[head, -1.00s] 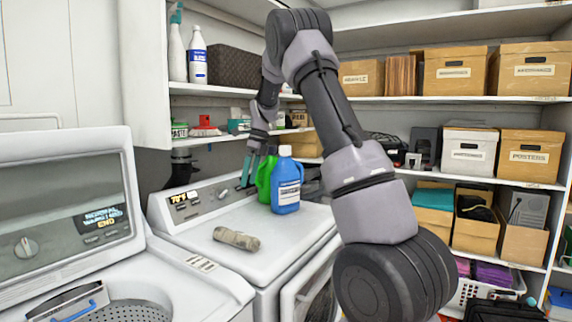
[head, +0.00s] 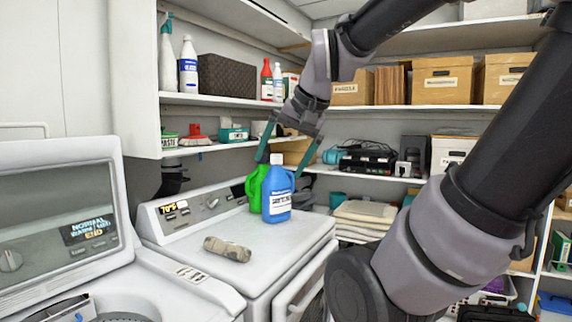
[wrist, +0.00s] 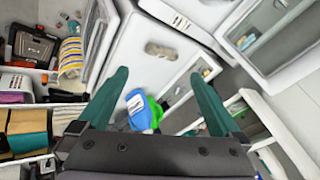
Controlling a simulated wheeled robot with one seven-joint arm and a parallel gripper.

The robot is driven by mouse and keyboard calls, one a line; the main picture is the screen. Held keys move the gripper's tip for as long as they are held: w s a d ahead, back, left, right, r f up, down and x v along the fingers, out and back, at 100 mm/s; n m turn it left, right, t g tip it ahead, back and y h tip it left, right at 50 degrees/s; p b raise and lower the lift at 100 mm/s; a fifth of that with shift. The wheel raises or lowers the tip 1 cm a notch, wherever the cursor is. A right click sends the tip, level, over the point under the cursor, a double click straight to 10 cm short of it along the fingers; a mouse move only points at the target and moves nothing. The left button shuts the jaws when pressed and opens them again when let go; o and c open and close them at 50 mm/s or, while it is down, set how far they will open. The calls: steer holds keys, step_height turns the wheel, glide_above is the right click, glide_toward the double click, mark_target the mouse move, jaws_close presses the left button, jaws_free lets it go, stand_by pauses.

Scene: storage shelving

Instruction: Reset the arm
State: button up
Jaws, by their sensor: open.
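My gripper (head: 290,160) is open in the head view, with its teal fingers spread and pointing down over the dryer top near the bottles. In the wrist view my gripper (wrist: 163,95) also shows its two fingers wide apart with nothing between the tips. A blue bottle (head: 277,192) and a green bottle (head: 256,188) stand side by side on the dryer. Both also show in the wrist view, the blue bottle (wrist: 138,112) beside the green bottle (wrist: 157,112), low between the fingers. I cannot tell the exact gap between fingers and bottles.
A rolled cloth-like item (head: 227,249) lies on the dryer (head: 250,278). A washer (head: 60,220) stands at the left. A wall shelf (head: 215,100) with several bottles and a woven basket (head: 227,76) is behind. Folded cloths (head: 365,212) lie right of the dryer.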

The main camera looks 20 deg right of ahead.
steer(key=shift+s+f+n+t, duration=0.25)
steer(key=shift+s+n, duration=0.15)
steer(key=shift+s, duration=0.15)
steer(key=shift+s+f+n+t, duration=0.2)
steer(key=shift+s+n, duration=0.2)
steer(key=shift+s, duration=0.15)
